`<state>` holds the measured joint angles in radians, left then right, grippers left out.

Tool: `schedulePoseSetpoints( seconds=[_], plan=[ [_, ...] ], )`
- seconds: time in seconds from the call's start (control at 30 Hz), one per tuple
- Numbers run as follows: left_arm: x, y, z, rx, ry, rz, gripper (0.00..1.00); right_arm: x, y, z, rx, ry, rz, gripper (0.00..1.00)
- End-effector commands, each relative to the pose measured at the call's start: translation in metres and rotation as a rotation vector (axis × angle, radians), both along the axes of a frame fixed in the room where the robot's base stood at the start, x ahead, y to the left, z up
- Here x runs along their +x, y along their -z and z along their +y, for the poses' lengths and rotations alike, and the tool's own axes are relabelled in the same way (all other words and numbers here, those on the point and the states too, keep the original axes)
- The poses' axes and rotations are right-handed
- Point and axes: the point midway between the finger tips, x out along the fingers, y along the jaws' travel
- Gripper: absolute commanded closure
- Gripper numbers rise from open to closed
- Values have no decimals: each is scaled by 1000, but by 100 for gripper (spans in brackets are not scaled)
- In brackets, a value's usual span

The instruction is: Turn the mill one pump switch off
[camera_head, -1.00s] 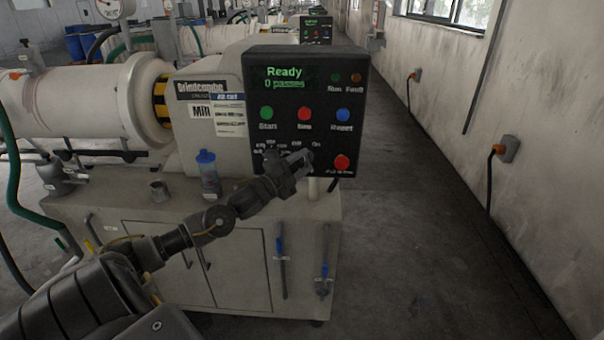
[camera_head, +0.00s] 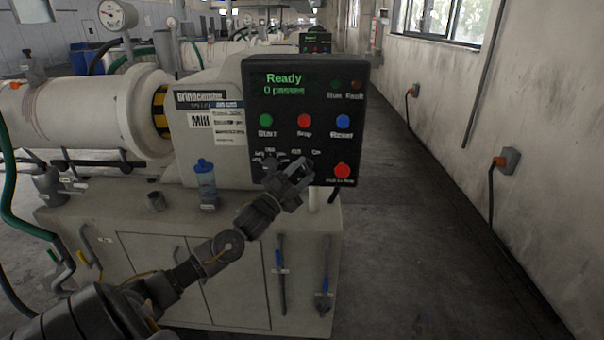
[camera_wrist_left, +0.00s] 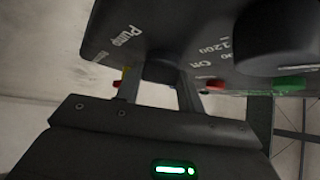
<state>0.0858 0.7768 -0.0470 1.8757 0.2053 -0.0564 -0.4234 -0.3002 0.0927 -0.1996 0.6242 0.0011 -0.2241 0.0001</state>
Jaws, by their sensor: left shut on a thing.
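The mill control panel (camera_head: 304,100) is a black box reading "Ready" and "0 passes". My left gripper (camera_head: 300,172) is at its lower part, below the small "Off" and "On" marks, and hides the pump switch in the head view. In the left wrist view, the fingers of my left gripper (camera_wrist_left: 160,92) stand on either side of a small dark switch knob (camera_wrist_left: 162,68) beside the "Pump" label, shut on it. Which way the knob points cannot be told. My right gripper is not in view.
A larger black knob (camera_wrist_left: 275,38) sits close by on the panel. Green start (camera_head: 266,120), red stop (camera_head: 304,121) and blue reset (camera_head: 343,121) buttons are above; a red button (camera_head: 342,171) is at lower right. The right-hand floor is clear.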

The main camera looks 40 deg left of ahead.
Motion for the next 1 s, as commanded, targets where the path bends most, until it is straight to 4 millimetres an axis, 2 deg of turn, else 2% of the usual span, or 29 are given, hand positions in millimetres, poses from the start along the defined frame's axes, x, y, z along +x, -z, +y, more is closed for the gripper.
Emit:
schedulePoseSetpoints(
  seconds=[0.07,0.1,0.23,0.5,0.63,0.8,1.0],
  plan=[
    [0,1,-1,-1,1,2,85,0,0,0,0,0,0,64],
    [0,1,-1,-1,1,2,57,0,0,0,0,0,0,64],
    [0,1,0,-1,1,2,40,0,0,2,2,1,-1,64],
    [-1,1,0,0,0,1,40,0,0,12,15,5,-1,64],
    [-8,5,1,0,0,2,40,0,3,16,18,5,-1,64],
    [-35,18,2,1,1,5,40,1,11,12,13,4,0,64],
    [-70,32,3,0,2,6,40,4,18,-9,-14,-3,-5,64]
  ],
)
